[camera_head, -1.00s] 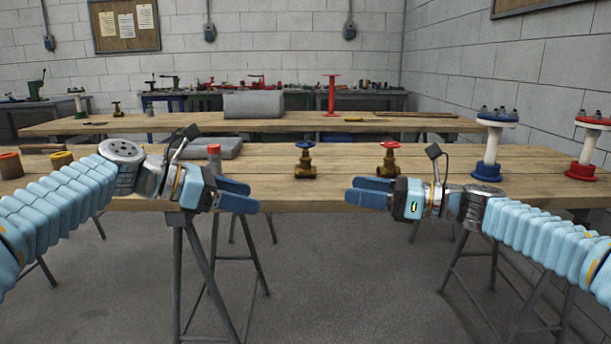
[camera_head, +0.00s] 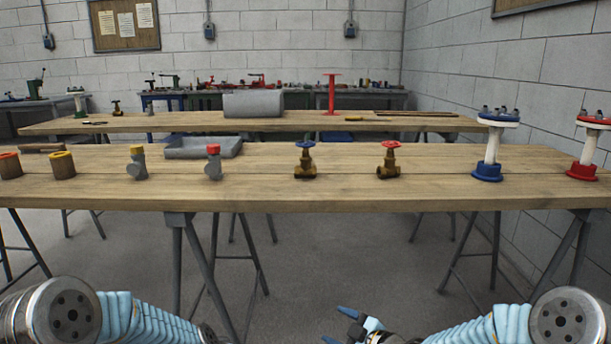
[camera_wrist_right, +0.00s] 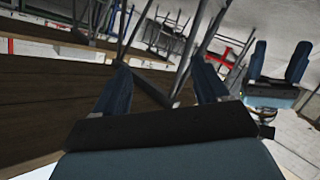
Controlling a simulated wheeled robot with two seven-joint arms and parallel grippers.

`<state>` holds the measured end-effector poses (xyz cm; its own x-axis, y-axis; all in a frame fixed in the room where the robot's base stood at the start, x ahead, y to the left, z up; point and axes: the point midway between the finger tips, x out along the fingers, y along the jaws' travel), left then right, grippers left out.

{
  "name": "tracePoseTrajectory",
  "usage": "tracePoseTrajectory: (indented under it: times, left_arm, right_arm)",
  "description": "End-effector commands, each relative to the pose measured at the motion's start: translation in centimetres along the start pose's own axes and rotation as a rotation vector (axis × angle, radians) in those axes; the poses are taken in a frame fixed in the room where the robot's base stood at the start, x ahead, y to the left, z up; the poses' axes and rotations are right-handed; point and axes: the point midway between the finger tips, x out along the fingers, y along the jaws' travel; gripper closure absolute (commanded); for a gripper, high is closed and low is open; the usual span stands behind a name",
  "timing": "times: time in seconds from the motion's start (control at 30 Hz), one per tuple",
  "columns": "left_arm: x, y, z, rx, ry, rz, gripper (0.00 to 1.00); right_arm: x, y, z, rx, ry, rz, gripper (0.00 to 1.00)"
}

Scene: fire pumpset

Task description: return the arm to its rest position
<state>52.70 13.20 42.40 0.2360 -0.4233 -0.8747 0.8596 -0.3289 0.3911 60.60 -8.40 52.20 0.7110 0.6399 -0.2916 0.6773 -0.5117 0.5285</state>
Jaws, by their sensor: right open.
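My right arm (camera_head: 480,325) is lowered at the bottom right of the head view. My right gripper (camera_head: 339,325) is at the bottom edge, in front of and below the bench, with its blue fingers apart and nothing between them. It also shows open and empty in the right wrist view (camera_wrist_right: 160,75). My left arm (camera_head: 150,318) is lowered at the bottom left of the head view, its gripper cut off by the frame. In the right wrist view, what looks like my left gripper (camera_wrist_right: 277,62) shows with its two blue fingers apart and empty.
The wooden bench (camera_head: 400,192) stands clear of both arms. On it are a blue-wheel valve (camera_head: 305,165), a red-wheel valve (camera_head: 389,165), a blue stand (camera_head: 488,165), a red stand (camera_head: 583,165), a grey tray (camera_head: 200,148) and several fittings. Bare floor (camera_head: 320,250) lies below.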

Motion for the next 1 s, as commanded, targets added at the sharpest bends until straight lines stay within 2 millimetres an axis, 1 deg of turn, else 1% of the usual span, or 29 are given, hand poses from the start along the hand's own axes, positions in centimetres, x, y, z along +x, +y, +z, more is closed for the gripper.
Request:
tracePoseTrajectory:
  times: [0.03,0.07,0.1,0.13,0.17,0.2,0.27,0.3,0.4,0.43,0.5,0.63,1.0]
  left_arm:
    - [1.9,-3.2,0.3,0.089,0.007,-0.044,0.36]
    - [2.9,-4.9,0.5,0.154,0.012,-0.065,0.36]
    - [4.0,-7.2,0.8,0.240,0.016,-0.089,0.36]
    - [4.8,-8.9,1.2,0.303,0.014,-0.107,0.36]
    - [5.4,-10.5,1.6,0.368,0.011,-0.124,0.36]
    - [6.1,-12.6,2.2,0.452,0.004,-0.143,0.36]
    - [6.9,-15.4,3.1,0.569,-0.011,-0.164,0.36]
    - [7.2,-17.1,3.8,0.642,-0.023,-0.174,0.36]
    - [7.6,-20.3,5.3,0.790,-0.052,-0.187,0.36]
    - [7.7,-21.0,5.7,0.826,-0.059,-0.188,0.36]
    - [7.7,-22.3,6.4,0.889,-0.073,-0.188,0.36]
    - [7.7,-23.3,7.0,0.945,-0.086,-0.186,0.36]
    - [7.7,-23.3,7.0,0.950,-0.085,-0.185,0.36]
  right_arm:
    - [-0.2,-3.6,2.5,0.177,-0.089,-0.048,0.27]
    - [-0.6,-5.8,4.1,0.291,-0.151,-0.070,0.27]
    - [-1.4,-8.6,6.1,0.439,-0.237,-0.094,0.27]
    - [-2.1,-10.8,7.5,0.545,-0.305,-0.109,0.27]
    - [-2.9,-12.9,8.7,0.650,-0.374,-0.121,0.27]
    - [-4.2,-15.7,10.2,0.780,-0.469,-0.131,0.27]
    - [-6.5,-19.6,12.0,0.959,-0.609,-0.134,0.27]
    - [-8.1,-21.9,12.9,1.064,-0.699,-0.129,0.27]
    - [-11.7,-26.4,14.3,1.271,-0.892,-0.098,0.27]
    - [-12.7,-27.5,14.5,1.317,-0.941,-0.088,0.27]
    - [-14.4,-29.2,14.9,1.400,-1.028,-0.061,0.27]
    - [-16.1,-30.7,15.1,1.471,-1.107,-0.032,0.27]
    - [-16.1,-30.7,15.2,1.477,-1.110,-0.028,0.27]
